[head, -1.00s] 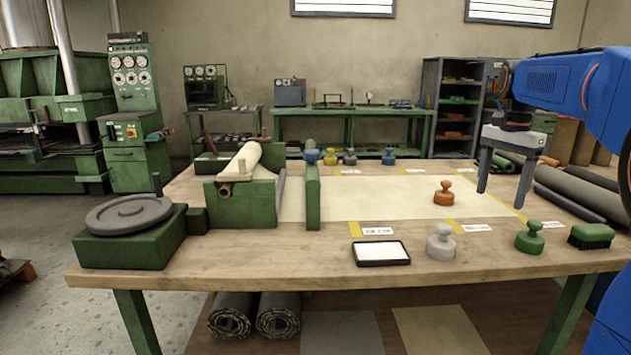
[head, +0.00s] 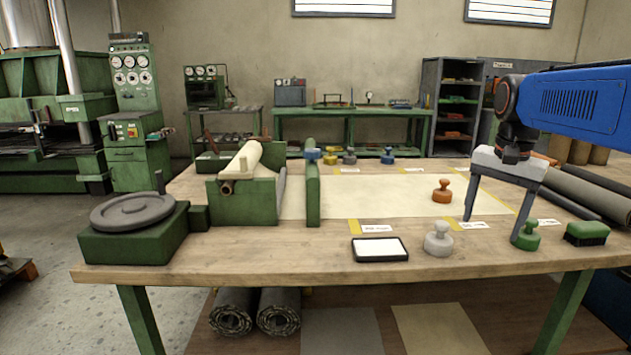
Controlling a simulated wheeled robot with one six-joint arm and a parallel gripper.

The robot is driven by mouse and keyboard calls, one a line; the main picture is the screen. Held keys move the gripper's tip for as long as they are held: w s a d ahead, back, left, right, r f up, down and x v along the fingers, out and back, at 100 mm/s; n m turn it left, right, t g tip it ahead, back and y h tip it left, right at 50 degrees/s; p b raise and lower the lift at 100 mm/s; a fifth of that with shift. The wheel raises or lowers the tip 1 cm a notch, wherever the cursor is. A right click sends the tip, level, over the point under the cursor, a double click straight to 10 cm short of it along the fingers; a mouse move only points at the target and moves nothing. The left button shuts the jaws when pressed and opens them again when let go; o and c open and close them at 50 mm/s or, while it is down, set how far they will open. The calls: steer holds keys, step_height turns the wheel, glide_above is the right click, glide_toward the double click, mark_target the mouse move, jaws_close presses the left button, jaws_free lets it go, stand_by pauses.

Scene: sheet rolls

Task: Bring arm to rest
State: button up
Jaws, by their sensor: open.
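My gripper (head: 493,216) hangs from the blue arm (head: 575,98) at the right side of the head view. Its two grey fingers point down and stand wide apart, with nothing between them. The right fingertip overlaps the green knob-topped stamp (head: 528,236) in the picture; I cannot tell whether they touch. The left fingertip shows right of the orange stamp (head: 442,191), apart from it. The grey stamp (head: 438,239) stands left of and nearer than the gripper.
The wooden table (head: 250,259) holds a cream sheet (head: 380,197), a roll in a green cradle (head: 247,201), a round grey turntable (head: 131,213), a white pad (head: 380,249) and a green brush (head: 586,233). Dark rolls (head: 580,189) lie at right. Several stamps stand at the sheet's far edge.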

steer(key=s+a+f+n+t, duration=0.1)
steer(key=s+a+f+n, duration=0.3)
steer(key=s+f, duration=0.5)
steer(key=s+a+f+n+t, duration=0.2)
steer(key=s+a+f+n, duration=0.3)
steer(key=s+f, duration=0.3)
steer(key=s, duration=0.4)
steer(key=shift+f, duration=0.35)
steer(key=shift+s, duration=0.1)
